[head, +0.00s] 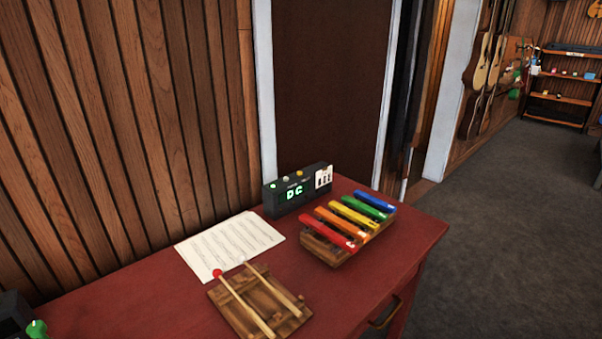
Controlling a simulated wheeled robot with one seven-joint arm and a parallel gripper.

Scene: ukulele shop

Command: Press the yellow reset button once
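A dark box-shaped device (297,191) stands upright at the back of the red table, against the wall side. Its front shows lit green characters that look like "DC". I cannot see whether any button is pressed down. My gripper is not clearly seen in the head view.
The red table (140,300) also holds a colourful xylophone (345,226), sheet music (228,244) and a wooden rack with two mallets (260,302). A dark object with a green part (37,328) is cut off at lower left. Open carpet (510,220) lies right.

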